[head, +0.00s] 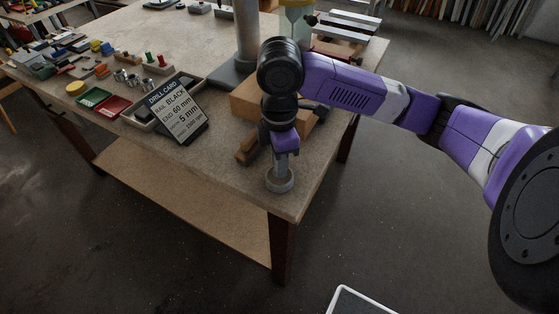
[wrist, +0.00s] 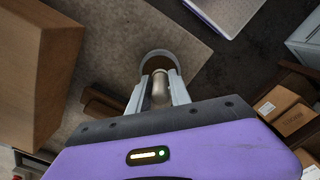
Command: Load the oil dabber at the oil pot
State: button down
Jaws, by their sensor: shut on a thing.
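My gripper (head: 284,162) points straight down at the near right corner of the workbench. In the wrist view it is shut on the oil dabber (wrist: 160,88), a small tan-grey cylinder between the two pale fingers. The oil pot (head: 280,187) is a small round grey cup directly under the fingers. Its rim (wrist: 158,54) shows beyond the dabber in the wrist view, with a brownish inside. The dabber's lower end is at or over the pot's mouth; how deep it sits, I cannot tell. In the head view the dabber is hidden by the gripper.
A wooden block (head: 247,100) stands close behind my gripper, with a small brown wooden piece (head: 248,150) to the left. A drill card (head: 180,112) leans on the bench (head: 225,165) further left. The bench edge is near the pot.

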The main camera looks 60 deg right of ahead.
jog(key=shift+f, duration=0.55)
dwell(1.2)
jog(key=shift+r, duration=0.1)
jog(key=shift+r+p, duration=2.75)
jog(key=shift+r, duration=0.75)
